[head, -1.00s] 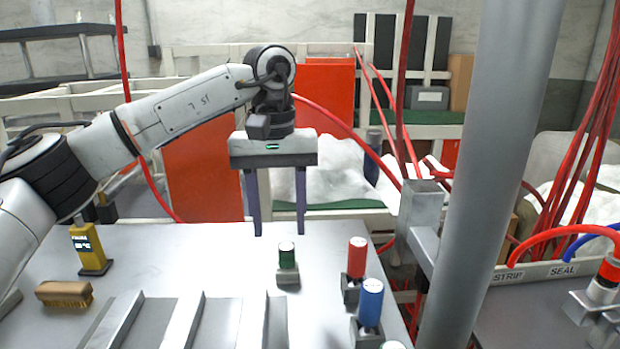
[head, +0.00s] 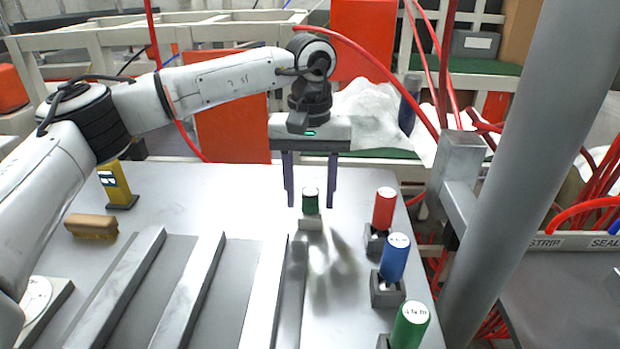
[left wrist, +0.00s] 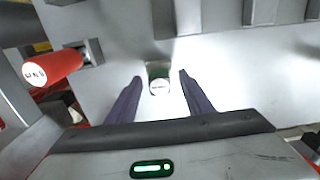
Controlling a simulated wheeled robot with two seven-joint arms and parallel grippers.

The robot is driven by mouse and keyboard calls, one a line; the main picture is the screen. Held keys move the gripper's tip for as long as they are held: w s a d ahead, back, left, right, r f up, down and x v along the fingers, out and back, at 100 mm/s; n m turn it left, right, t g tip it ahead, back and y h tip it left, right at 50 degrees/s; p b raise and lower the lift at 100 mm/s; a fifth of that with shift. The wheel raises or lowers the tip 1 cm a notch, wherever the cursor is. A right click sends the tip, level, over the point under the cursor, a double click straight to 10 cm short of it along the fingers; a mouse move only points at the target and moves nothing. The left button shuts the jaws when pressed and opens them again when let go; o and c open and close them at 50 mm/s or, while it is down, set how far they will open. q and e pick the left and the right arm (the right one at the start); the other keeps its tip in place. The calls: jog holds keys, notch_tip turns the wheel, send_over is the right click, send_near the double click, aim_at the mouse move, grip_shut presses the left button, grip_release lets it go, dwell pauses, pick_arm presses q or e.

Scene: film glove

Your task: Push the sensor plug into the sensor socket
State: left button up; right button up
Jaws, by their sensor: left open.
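A small green-bodied plug with a pale top (head: 310,203), which I take to be the sensor plug, stands upright at a small grey block (head: 311,224) on the metal table. I cannot tell how deep it sits, or whether the block is the sensor socket. My left gripper (head: 311,206) points down, open and empty, with one dark finger on each side of the plug in the picture. In the left wrist view the plug (left wrist: 158,80) lies between the open fingertips (left wrist: 160,76), with gaps on both sides; no contact shows. My right gripper is out of view.
Red (head: 384,208), blue (head: 394,258) and larger green (head: 410,325) cylinders stand in grey holders along the right table edge. Raised metal bars (head: 188,290) lie front left. A wooden brush (head: 91,227) and yellow device (head: 117,185) stand left. A thick grey post (head: 530,170) rises at right.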

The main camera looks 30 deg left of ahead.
aim_at(310, 191)
pick_arm(q)
jog(key=shift+f, duration=0.1)
jog(key=c, duration=1.1)
jog(key=shift+c, duration=0.2)
jog(key=shift+r+p, duration=0.55)
jog(key=shift+p, duration=0.05)
jog(key=shift+r+p, duration=0.6)
jog(key=shift+r, duration=0.1)
jog(key=shift+r+p, duration=1.2)
jog(key=shift+r, duration=0.2)
jog(key=shift+r+p, duration=1.25)
jog(key=shift+r, duration=0.3)
